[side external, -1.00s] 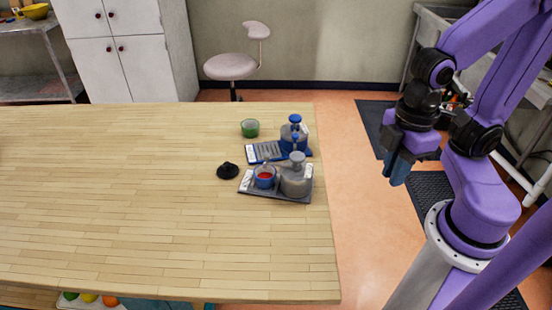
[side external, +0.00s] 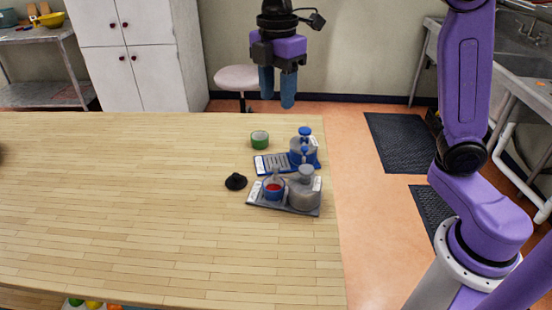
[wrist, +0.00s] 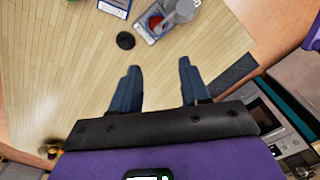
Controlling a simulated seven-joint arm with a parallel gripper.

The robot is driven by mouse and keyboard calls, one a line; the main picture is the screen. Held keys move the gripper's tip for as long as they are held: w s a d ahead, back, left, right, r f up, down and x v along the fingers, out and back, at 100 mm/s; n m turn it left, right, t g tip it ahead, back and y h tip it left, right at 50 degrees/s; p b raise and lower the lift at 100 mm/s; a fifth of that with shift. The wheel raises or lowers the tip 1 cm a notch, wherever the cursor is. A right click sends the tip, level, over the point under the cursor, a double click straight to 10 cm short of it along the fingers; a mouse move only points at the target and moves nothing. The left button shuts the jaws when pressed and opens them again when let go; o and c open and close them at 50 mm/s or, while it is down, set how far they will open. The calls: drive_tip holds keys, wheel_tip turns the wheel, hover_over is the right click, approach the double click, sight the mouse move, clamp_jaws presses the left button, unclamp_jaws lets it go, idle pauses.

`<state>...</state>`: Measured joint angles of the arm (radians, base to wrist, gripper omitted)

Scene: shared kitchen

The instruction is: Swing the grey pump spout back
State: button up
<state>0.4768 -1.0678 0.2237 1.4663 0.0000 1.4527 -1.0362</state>
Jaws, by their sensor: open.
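The grey pump (side external: 305,194) stands at the right end of a grey tray (side external: 258,204) near the table's right edge. A blue cup with red contents (side external: 273,188) is just left of it. The grey spout appears to point left toward the cup, though its exact angle is too small to tell. The wrist view shows the grey pump (wrist: 184,11) at its top edge, partly cut off. My gripper (side external: 277,98) is open and empty, fingers down, high up and apart from the pump. Its two blue fingers also show in the wrist view (wrist: 159,66).
A blue pump (side external: 304,152) on a blue tray (side external: 270,164) stands just behind. A green round container (side external: 260,140) and a black knob-like object (side external: 236,182) are nearby. The left and front of the table (side external: 130,220) are clear.

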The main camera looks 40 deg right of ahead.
approach(276, 166)
wheel_tip(276, 166, down, 8)
drive_tip(key=shift+f, duration=0.1)
idle(0.5)
drive_tip(key=shift+c, duration=0.4)
clamp_jaws()
